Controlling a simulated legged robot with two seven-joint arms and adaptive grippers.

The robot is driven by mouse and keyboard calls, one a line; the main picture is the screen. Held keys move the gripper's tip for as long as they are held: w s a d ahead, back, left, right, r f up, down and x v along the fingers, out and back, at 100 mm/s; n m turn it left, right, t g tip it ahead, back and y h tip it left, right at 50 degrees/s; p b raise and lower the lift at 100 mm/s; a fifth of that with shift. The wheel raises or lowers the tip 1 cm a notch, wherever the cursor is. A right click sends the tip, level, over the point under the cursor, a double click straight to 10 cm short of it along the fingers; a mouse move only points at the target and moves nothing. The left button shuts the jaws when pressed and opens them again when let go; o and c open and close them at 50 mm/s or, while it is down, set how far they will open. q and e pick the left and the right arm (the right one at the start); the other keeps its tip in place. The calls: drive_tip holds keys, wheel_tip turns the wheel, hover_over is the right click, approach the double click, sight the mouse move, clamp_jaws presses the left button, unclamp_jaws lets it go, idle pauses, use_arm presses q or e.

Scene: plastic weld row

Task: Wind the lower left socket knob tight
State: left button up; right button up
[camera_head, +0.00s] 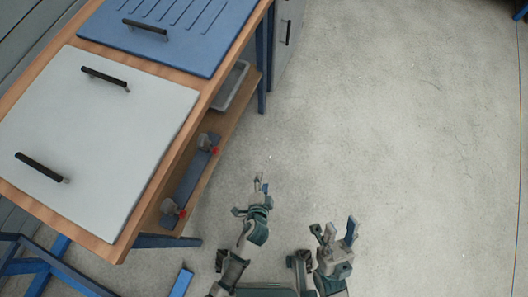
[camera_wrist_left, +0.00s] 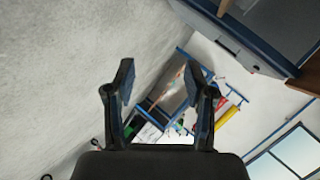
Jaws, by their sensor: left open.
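On the lower shelf under the workbench, a blue-grey strip (camera_head: 191,176) carries two grey socket knobs with red parts. One knob (camera_head: 169,208) is at the lower left end of the strip, and the other (camera_head: 206,141) is at its upper right end. My left gripper (camera_head: 261,183) is open and empty over the floor, to the right of the shelf and apart from both knobs. Its spread fingers also show in the left wrist view (camera_wrist_left: 163,90), with no socket knob recognisable there. My right gripper (camera_head: 337,230) has its fingers apart, empty, further right over the floor.
The workbench top holds a light grey panel (camera_head: 95,140) with black handles and a blue ribbed panel (camera_head: 185,28). Its wooden edge overhangs the shelf. A grey tray (camera_head: 231,87) sits further up the shelf. Blue legs stand at the lower left. The floor (camera_head: 400,130) at right is clear.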

use_arm(q)
wheel_tip(320, 180, up, 9)
drive_tip(key=w+n+t+h, duration=0.2)
drive_tip(key=t+h, duration=0.1)
drive_tip(key=shift+d+b, duration=0.3)
drive_tip(key=shift+b, duration=0.1)
drive_tip(key=shift+f, duration=0.15)
